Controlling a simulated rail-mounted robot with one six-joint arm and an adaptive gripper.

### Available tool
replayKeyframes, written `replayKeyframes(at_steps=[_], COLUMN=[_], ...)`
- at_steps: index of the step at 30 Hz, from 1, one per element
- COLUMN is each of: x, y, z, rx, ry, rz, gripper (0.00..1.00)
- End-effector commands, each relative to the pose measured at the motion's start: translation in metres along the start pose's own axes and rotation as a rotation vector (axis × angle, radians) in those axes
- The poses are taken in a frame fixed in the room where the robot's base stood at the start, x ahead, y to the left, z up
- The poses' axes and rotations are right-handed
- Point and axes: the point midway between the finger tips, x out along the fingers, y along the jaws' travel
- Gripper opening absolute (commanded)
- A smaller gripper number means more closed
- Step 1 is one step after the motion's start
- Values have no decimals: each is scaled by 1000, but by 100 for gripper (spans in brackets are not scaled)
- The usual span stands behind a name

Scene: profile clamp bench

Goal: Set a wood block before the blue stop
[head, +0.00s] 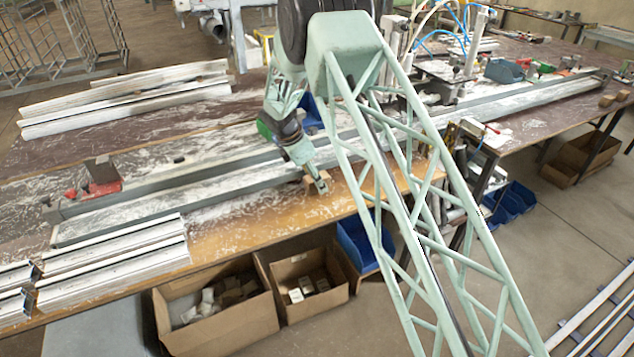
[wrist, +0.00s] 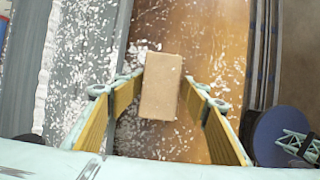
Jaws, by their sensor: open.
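A tan wood block (wrist: 161,86) lies on the brown bench top in the wrist view, between the tips of my open gripper (wrist: 163,92). The yellow-padded fingers stand on either side of it, with a small gap at least on the right. In the head view my gripper (head: 318,184) is low over the bench's front strip, and the block (head: 309,181) is partly hidden by it. A blue part (head: 311,113) shows behind my wrist, and a blue block-like fixture (head: 503,71) stands at the far right; I cannot tell which is the blue stop.
A long grey rail (head: 200,188) runs beside the block. A red clamp (head: 102,178) stands at its left end. Two more wood blocks (head: 607,100) lie at the far right. White profiles (head: 110,265) lie front left. Cardboard boxes (head: 220,325) and blue bins (head: 357,243) stand below the bench.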

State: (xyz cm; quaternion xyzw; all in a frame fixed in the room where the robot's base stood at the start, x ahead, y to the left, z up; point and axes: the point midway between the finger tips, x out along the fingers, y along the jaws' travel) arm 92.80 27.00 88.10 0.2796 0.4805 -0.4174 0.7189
Motion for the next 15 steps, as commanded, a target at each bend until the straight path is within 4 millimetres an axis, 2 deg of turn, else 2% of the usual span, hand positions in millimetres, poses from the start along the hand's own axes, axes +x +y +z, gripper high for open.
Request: replayKeyframes(at_steps=[8, 15], x=[-25, -59], y=[1, 1], z=[0, 0], rx=[1, -1], ry=[0, 0], rz=[3, 3], gripper=[44, 44])
